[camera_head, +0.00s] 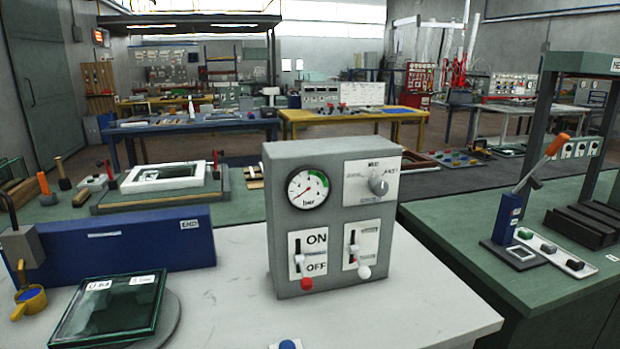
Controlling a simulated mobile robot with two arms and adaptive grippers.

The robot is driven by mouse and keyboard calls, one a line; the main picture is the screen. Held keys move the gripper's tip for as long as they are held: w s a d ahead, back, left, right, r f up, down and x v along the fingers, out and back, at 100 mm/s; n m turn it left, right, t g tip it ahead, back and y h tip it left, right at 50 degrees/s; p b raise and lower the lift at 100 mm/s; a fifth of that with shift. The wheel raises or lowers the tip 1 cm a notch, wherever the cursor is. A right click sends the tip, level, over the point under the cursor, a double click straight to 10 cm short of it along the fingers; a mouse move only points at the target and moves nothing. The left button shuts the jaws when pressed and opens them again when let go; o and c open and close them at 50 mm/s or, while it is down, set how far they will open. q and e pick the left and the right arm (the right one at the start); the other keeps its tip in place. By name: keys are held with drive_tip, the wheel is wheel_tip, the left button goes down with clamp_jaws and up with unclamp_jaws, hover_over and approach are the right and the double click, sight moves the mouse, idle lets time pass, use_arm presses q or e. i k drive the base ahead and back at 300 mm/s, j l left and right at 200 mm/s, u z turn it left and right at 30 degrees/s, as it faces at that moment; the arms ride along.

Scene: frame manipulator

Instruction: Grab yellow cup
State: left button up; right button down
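The yellow cup (30,301) is at the lower left edge of the camera_head view. It is small, with something blue inside and a short yellow part sticking out at its lower left. It is below a grey block (22,246) with a dark curved tube, in front of the left end of a long blue box (150,245). I cannot tell whether the cup rests on the table or hangs from the block. Neither of my grippers is in view.
A glass plate (108,308) lies on a grey disc right of the cup. A grey control box (335,220) with a gauge and switches stands mid-table. The white tabletop (225,300) is clear between them. A green bench (480,270) with a lever press is at right.

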sight(32, 300)
drive_tip(key=u, duration=0.4)
drive_tip(key=j+u, duration=0.1)
drive_tip(key=u, duration=0.7)
drive_tip(key=i+u, duration=0.1)
drive_tip(key=u, duration=0.3)
